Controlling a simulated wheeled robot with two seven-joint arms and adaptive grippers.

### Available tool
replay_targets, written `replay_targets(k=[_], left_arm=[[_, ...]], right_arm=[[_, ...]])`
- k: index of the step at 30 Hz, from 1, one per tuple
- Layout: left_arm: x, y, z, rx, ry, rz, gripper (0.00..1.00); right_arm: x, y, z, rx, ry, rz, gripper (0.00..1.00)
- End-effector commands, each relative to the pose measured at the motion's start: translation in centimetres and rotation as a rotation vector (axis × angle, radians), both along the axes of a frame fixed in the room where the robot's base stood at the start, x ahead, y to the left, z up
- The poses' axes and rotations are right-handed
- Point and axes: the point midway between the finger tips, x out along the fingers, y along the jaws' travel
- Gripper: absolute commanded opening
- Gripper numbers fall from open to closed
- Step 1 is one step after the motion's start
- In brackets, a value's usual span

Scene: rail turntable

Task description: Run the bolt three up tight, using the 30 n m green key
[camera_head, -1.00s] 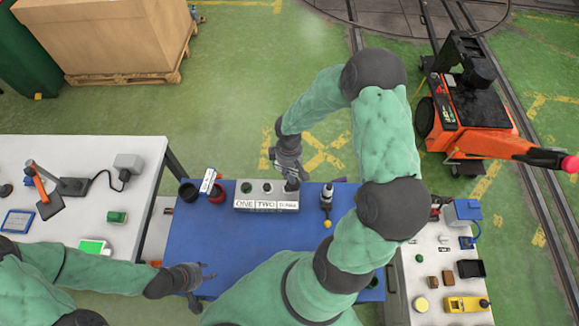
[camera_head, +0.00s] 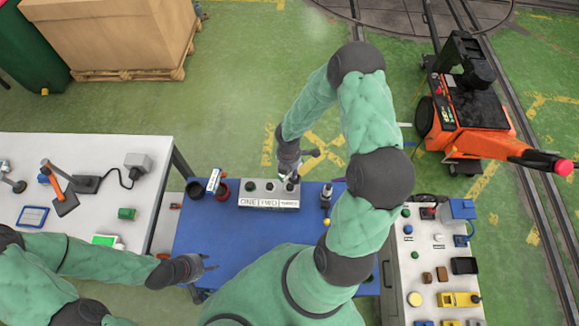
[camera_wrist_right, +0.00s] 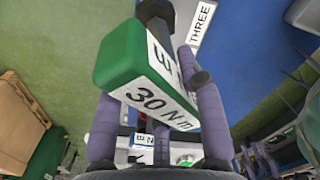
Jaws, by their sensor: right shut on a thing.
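The grey bolt block (camera_head: 269,204) stands at the back of the blue table, with plates reading ONE, TWO and, smaller, THREE. The THREE plate (camera_wrist_right: 202,22) also shows at the top of the right wrist view. My right gripper (camera_head: 290,172) is above the block's right end. In the wrist view its fingers (camera_wrist_right: 165,110) are shut on the green key (camera_wrist_right: 122,55), whose white label reads 30 N m. The key's dark end points toward the THREE plate; whether it sits on bolt three is hidden. My left gripper (camera_head: 207,264) is open and empty over the table's front left.
The blue table's (camera_head: 225,235) middle is clear. A side bench (camera_head: 425,285) holds small parts.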

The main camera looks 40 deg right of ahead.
Motion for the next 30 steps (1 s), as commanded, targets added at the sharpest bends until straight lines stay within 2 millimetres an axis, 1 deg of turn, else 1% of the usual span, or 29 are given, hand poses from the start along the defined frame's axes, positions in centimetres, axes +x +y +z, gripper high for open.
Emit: replay_targets(k=[1, 3, 9, 13, 17, 30], left_arm=[[0.0, 0.0, 0.9, 0.000, 0.000, 0.000, 0.40], [0.0, 0.0, 1.5, 0.000, 0.000, 0.000, 0.40], [0.0, 0.0, 3.2, 0.000, 0.000, 0.000, 0.40], [0.0, 0.0, 3.9, 0.000, 0.000, 0.000, 0.40], [0.0, 0.0, 4.0, 0.000, 0.000, 0.000, 0.40], [0.0, 0.0, 3.9, 0.000, 0.000, 0.000, 0.40]], right_arm=[[0.0, 0.1, 0.4, 0.001, 0.001, 0.073, 0.00], [0.0, 0.1, 0.4, 0.001, 0.001, 0.187, 0.00], [0.0, 0.3, 0.4, 0.001, -0.001, 0.508, 0.00], [0.0, 0.4, 0.3, 0.001, -0.001, 0.670, 0.00], [0.0, 0.5, 0.1, 0.001, -0.002, 0.733, 0.00], [0.0, 0.5, 0.1, 0.001, -0.001, 0.731, 0.00]])
